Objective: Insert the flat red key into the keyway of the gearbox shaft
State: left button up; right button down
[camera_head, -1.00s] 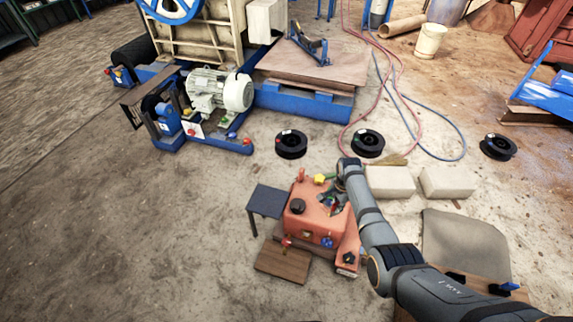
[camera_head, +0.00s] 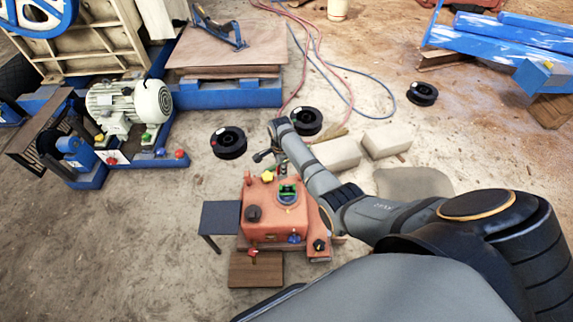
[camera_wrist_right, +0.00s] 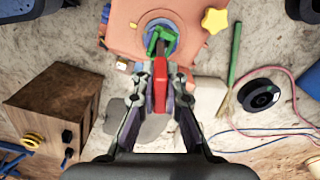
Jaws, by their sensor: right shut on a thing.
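The flat red key (camera_wrist_right: 160,84) is clamped between the fingertips of my right gripper (camera_wrist_right: 160,92), its length pointing toward the gearbox shaft in the wrist view. In the head view my right gripper (camera_head: 264,157) is just beyond the far side of the orange-red gearbox (camera_head: 272,222); the key cannot be made out there. The gearbox also shows in the wrist view (camera_wrist_right: 125,35). The shaft (camera_wrist_right: 158,47), with a green piece (camera_wrist_right: 165,34) at it, lies just past the key's end. I cannot tell whether they touch; the keyway is not clear. My left gripper is not in view.
A yellow star knob (camera_wrist_right: 215,20) is close to the shaft. A dark small table (camera_head: 220,217) and a wooden board (camera_head: 256,270) flank the gearbox. Black spools (camera_head: 229,142) and pale blocks (camera_head: 338,151) lie on the floor behind. Bare floor is at the left.

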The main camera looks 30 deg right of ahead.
jog(key=shift+d+f+m, duration=0.1)
jog(key=shift+d+m, duration=0.65)
jog(key=shift+m, duration=0.45)
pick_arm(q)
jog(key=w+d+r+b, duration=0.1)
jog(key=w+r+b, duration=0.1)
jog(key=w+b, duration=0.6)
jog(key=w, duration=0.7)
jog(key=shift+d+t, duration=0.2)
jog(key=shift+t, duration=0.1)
pick_arm(e)
notch_tip(320, 180, down, 6)
jog(key=m, duration=0.2)
jog(key=shift+w+d+f, duration=0.15)
jog(key=shift+d+f, duration=0.1)
jog(key=shift+d, duration=0.2)
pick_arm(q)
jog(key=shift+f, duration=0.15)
